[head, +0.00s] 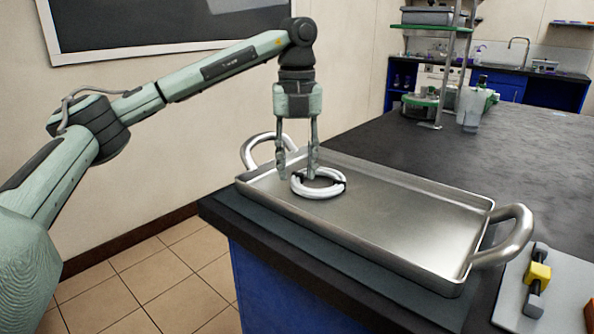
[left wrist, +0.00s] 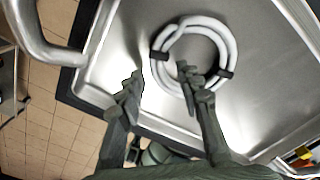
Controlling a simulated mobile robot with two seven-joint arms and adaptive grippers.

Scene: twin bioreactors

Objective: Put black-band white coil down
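The white coil with black bands (head: 318,194) lies flat in the left part of the metal tray (head: 420,218). In the left wrist view the coil (left wrist: 231,48) shows as a ring with two dark bands. My left gripper (head: 297,170) points down over the coil's left side. Its fingers are apart. In the left wrist view (left wrist: 160,88), one fingertip is outside the ring and the other overlaps its opening, hiding part of the near rim. I cannot tell whether either finger touches the coil. My right gripper is not in view.
The tray has raised walls and a tall handle (head: 517,236) at each end. It stands at the dark bench's (head: 380,138) front edge. A grey plate with a yellow-and-black piece (head: 537,275) lies right of it. The tray's right part is bare.

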